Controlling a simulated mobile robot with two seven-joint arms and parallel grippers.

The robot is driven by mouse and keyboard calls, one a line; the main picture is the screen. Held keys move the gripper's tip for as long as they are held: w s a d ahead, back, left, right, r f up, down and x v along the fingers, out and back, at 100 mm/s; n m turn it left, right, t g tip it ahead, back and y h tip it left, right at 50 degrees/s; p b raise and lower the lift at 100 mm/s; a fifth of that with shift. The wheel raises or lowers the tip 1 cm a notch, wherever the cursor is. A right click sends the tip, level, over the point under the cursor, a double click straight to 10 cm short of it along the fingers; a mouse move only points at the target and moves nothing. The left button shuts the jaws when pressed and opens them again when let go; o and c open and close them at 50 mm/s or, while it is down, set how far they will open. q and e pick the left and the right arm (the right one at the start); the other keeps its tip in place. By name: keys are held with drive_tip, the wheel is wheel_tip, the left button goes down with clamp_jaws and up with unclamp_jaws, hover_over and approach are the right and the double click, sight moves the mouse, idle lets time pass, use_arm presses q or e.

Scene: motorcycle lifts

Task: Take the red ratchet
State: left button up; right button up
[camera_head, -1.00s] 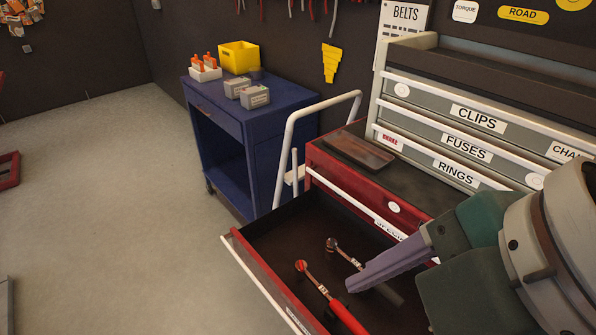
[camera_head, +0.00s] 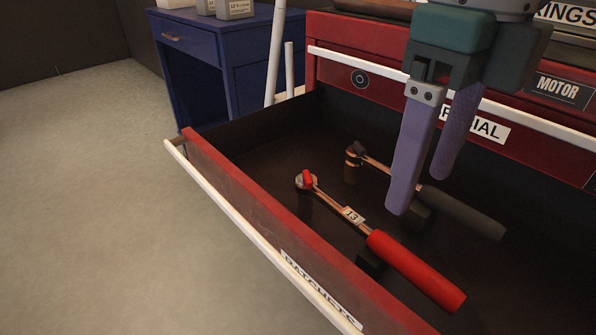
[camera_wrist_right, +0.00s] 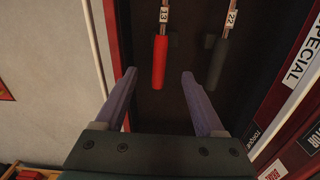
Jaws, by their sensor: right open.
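The red ratchet (camera_head: 415,270) lies in the open drawer (camera_head: 260,225), with a red handle, a metal shaft tagged 13 and a red-marked head. In the right wrist view its red handle (camera_wrist_right: 159,62) shows ahead of the fingers, roughly between them, nearer the left one. A dark-handled ratchet (camera_head: 462,212) lies beside it; it also shows in the right wrist view, tagged 22 (camera_wrist_right: 219,62). My right gripper (camera_head: 420,190) is open and empty, pointing down above the drawer, apart from both ratchets. My left gripper is not in view.
The red cabinet (camera_head: 345,62) with a long white handle rail stands behind the drawer. The drawer's front wall (camera_head: 270,215) carries a white rail and a RATCHETS label. A blue cart (camera_head: 215,60) stands at the back left. The floor at left is clear.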

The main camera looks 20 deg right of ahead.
drive_tip(key=b, duration=0.1)
hover_over(394, 245)
drive_tip(key=f, duration=0.4)
drive_tip(key=shift+s+f, duration=0.25)
drive_tip(key=shift+s, duration=0.1)
drive_tip(key=f, duration=0.1)
drive_tip(key=f+b, duration=0.1)
drive_tip(key=f, duration=0.1)
drive_tip(key=f+b, duration=0.1)
drive_tip(key=f, duration=0.1)
drive_tip(key=shift+w+f, duration=0.25)
drive_tip(key=shift+w, duration=0.05)
drive_tip(key=c, duration=0.6)
clamp_jaws()
drive_tip(key=shift+r, duration=0.1)
